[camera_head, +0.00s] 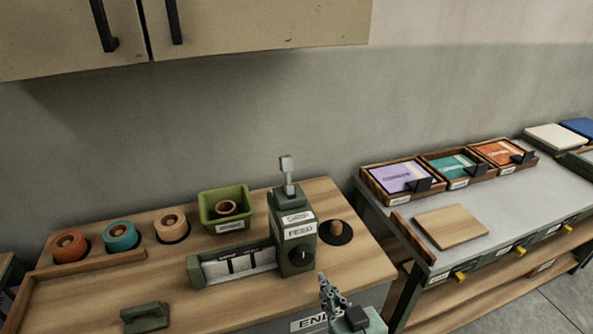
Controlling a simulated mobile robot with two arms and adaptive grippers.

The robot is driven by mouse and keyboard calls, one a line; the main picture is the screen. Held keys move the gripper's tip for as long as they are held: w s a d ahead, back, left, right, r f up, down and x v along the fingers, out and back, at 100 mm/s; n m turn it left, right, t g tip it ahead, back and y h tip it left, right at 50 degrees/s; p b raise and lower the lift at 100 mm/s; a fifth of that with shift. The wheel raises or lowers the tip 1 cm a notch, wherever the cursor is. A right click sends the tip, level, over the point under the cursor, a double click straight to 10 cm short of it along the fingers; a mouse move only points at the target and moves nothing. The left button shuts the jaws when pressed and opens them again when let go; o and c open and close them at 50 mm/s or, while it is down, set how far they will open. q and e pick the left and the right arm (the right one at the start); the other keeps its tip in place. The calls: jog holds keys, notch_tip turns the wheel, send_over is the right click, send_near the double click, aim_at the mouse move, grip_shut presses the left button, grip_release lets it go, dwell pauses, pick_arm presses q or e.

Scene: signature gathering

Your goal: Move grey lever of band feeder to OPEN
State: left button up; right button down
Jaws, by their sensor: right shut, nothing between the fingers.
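The band feeder (297,232) is a green box with a FEED label and a black knob on its front. Its grey lever (287,172) stands roughly upright on top, with a block-shaped grip at its upper end. A small label below the lever is too blurred to read. My right gripper (324,282) is at the bottom middle, in front of the feeder and lower in the picture. It is shut and empty, apart from the lever. My left gripper is out of view.
A green-framed tray (235,265) adjoins the feeder's left side. A green bin (223,208) stands behind it. Orange, teal and tan rolls (120,233) sit at left. A dark round base with a wooden peg (336,231) stands right. The space above the lever is clear.

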notch_tip(320, 180, up, 12)
jog(key=w+a+t+y, duration=0.1)
jog(key=a+t+y, duration=0.1)
jog(key=t, duration=0.3)
notch_tip(320, 180, up, 12)
jog(key=f+t+p, duration=0.1)
jog(key=t+p, duration=0.2)
jog(key=p, duration=0.1)
send_over(288, 178)
jog(key=s+d, duration=0.2)
jog(key=s, duration=0.3)
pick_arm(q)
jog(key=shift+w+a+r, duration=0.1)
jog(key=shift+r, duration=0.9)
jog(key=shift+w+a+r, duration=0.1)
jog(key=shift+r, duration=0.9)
pick_arm(e)
jog(key=shift+w, duration=0.6)
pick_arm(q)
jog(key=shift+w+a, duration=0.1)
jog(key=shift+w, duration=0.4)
pick_arm(e)
jog(key=shift+w+a+r, duration=0.1)
jog(key=shift+w+a, duration=0.1)
jog(key=shift+w, duration=0.25)
jog(key=shift+w+a+r, duration=0.1)
jog(key=shift+w+a, duration=0.05)
jog(key=shift+w, duration=0.3)
